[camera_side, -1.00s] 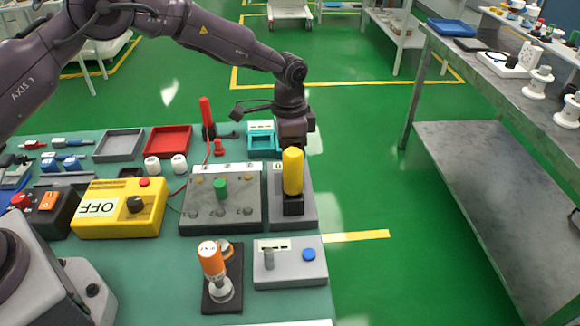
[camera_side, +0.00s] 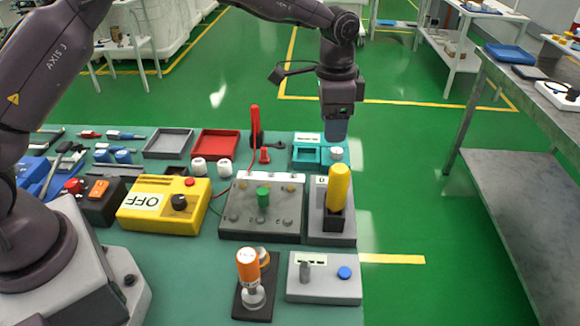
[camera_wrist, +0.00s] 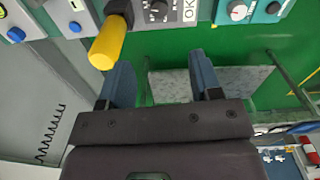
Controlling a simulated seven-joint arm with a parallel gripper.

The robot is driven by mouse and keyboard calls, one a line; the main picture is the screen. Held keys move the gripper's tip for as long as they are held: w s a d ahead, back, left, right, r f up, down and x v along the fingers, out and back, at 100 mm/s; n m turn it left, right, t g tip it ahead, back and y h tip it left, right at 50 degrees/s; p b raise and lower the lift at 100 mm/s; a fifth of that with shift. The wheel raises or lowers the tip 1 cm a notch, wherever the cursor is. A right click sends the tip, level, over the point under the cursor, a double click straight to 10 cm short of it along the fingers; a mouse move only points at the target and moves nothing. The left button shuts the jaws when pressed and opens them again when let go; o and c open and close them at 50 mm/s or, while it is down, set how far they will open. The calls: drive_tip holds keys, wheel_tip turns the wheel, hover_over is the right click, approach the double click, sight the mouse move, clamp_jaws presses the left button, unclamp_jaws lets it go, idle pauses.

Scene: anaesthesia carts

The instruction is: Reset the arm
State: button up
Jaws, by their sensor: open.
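My gripper (camera_side: 336,132) hangs pointing down at the far right part of the teal table, above and behind the yellow handle (camera_side: 338,187). In the wrist view my gripper (camera_wrist: 163,82) shows two blue-grey fingers spread apart with nothing between them. The yellow handle (camera_wrist: 108,44) is to the left of the fingers there, apart from them. In the side view it stands upright in a black socket on a grey box. The fingers overlap in the side view, so their gap is hidden there.
A teal box (camera_side: 306,153) with a pale round knob is just below the gripper. A grey panel with a green knob (camera_side: 263,197), a yellow OFF box (camera_side: 160,207) and a red tray (camera_side: 215,143) stand to the left. A metal shelf table (camera_side: 520,190) stands right, across green floor.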

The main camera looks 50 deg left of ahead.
drive_tip(key=s+a+r+n+t, duration=0.2)
drive_tip(key=s+a+r, duration=0.1)
drive_tip(key=s+r, duration=0.5)
drive_tip(key=s+a+r+n+t, duration=0.1)
drive_tip(key=s+a+r+n, duration=0.15)
drive_tip(key=s+r, duration=0.5)
drive_tip(key=s+a+n+t, duration=0.1)
drive_tip(key=s, duration=0.6)
drive_tip(key=s+a+n+t, duration=0.1)
drive_tip(key=s+a+n, duration=0.1)
drive_tip(key=s, duration=0.6)
drive_tip(key=shift+s+a+f, duration=0.25)
drive_tip(key=shift+s+f, duration=0.05)
drive_tip(key=shift+f, duration=0.05)
